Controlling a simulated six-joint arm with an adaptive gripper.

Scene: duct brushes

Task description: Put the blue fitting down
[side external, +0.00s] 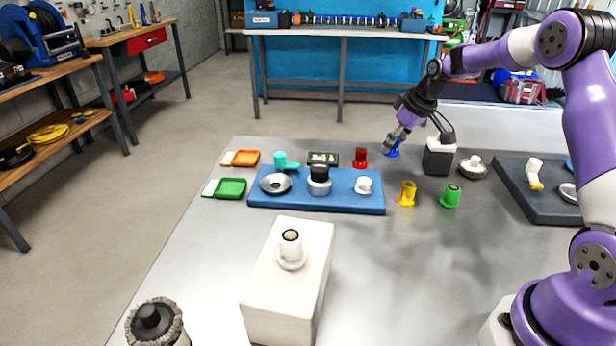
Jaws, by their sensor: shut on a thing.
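The blue fitting (392,149) is at the fingertips of my gripper (396,139), at the far side of the metal table. My gripper is shut on it and points down to the left. The fitting is small and partly hidden by the fingers. I cannot tell whether its base touches the table. A red fitting (360,158) stands to its left, a yellow fitting (407,194) nearer the camera, and a green fitting (450,196) nearer and to the right.
A dark block with a white top (439,157) stands just right of my gripper. A blue tray (330,203) holding round parts lies to the left. A dark tray (519,196) lies at the right. A white box (262,290) stands in front. The table's middle is clear.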

